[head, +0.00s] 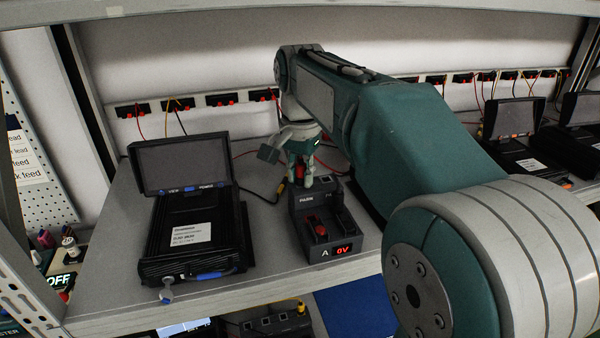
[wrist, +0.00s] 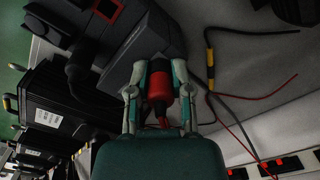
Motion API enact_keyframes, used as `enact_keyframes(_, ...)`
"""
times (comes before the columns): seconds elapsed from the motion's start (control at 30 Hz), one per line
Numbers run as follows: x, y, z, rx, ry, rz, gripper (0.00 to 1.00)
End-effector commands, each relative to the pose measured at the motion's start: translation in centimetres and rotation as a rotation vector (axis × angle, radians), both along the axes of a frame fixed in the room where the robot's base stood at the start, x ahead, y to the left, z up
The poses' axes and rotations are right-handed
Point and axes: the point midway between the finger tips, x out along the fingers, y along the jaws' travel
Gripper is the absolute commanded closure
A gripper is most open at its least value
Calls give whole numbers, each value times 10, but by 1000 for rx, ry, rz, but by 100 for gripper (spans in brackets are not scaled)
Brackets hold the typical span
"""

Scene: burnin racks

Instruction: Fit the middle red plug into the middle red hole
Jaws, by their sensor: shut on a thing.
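My gripper (head: 301,172) reaches down behind the black box marked PARK, near its back end. In the wrist view my gripper (wrist: 160,76) is shut on a red plug (wrist: 158,86) with a dark end and red wires trailing from it. The plug's dark end points at the box (wrist: 172,32); I cannot tell if they touch. The box (head: 334,238) has a red 0V display at its front. A square opening with a red rim (wrist: 107,9) shows at the wrist view's top left; I cannot tell whether it is the middle hole.
A black instrument with an open screen (head: 182,165) stands left of the box on the grey shelf (head: 110,275). A yellow-banded black cable (wrist: 210,70) lies beside my gripper. A socket strip (head: 190,102) runs along the back wall. More instruments stand at right.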

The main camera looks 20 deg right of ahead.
Motion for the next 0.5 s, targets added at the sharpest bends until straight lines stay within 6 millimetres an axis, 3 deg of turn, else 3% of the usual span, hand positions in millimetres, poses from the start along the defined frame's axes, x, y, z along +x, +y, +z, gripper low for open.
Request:
enact_keyframes(0.1,0,0,0,0,0,0,100)
enact_keyframes(0.13,0,0,0,0,0,0,63)
enact_keyframes(0.2,0,0,0,0,0,0,32)
enact_keyframes(0.5,0,0,0,0,0,0,32)
